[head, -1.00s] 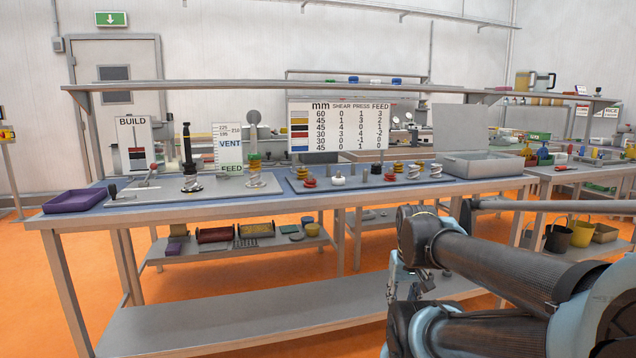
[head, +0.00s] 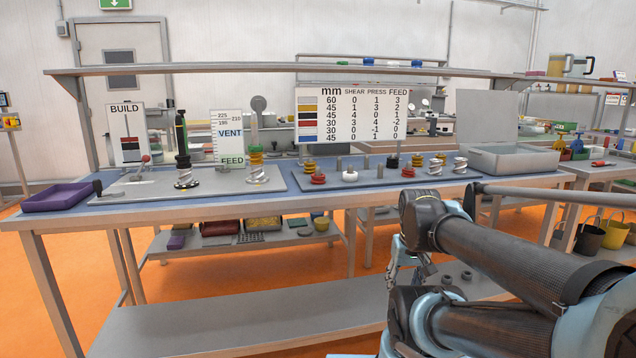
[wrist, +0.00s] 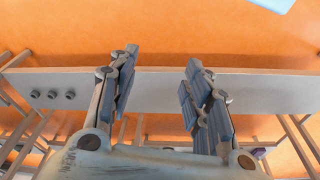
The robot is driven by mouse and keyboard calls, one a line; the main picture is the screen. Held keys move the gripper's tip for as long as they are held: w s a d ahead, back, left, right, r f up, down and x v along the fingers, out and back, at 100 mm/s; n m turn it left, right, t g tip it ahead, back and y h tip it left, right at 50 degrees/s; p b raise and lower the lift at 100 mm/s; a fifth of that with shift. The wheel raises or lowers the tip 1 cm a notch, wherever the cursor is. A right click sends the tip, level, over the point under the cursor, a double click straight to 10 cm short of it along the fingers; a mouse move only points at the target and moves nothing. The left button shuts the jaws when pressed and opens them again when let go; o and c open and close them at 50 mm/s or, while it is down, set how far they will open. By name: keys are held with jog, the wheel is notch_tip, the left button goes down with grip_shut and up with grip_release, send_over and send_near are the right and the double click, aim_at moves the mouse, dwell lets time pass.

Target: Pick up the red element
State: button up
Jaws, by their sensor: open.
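A second red element (head: 408,171) stands farther right, near a black one (head: 393,162). My gripper (wrist: 160,85) is open and empty in the wrist view, above a grey bench shelf or beam and the orange floor. In the head view my gripper (head: 393,272) is small and partly hidden by my arm, low in front of the bench. No red element shows in the wrist view.
A white element (head: 350,176) and several coiled pieces share the mat. A grey bin (head: 514,160) stands right, a purple tray (head: 60,197) left. A chart board (head: 352,115) stands behind. The bench's front edge and lower shelf (head: 235,310) lie near my arm.

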jog(key=shift+o, duration=1)
jog(key=w+a+r+n, duration=0.2)
jog(key=w+r, duration=0.4)
jog(key=r, duration=0.3)
jog(key=shift+a+y, duration=0.15)
jog(key=shift+y, duration=0.25)
notch_tip(320, 180, up, 26)
jog(key=f+n+y, duration=0.1)
jog(key=n+y, duration=0.2)
jog(key=n, duration=0.7)
send_over(319, 172)
jog(key=s+d, duration=0.2)
jog(key=d, duration=0.4)
jog(key=x, duration=1.6)
jog(key=shift+s+a, duration=0.1)
jog(key=shift+a, duration=0.25)
jog(key=shift+c, duration=0.6)
jog(key=c, duration=1.1)
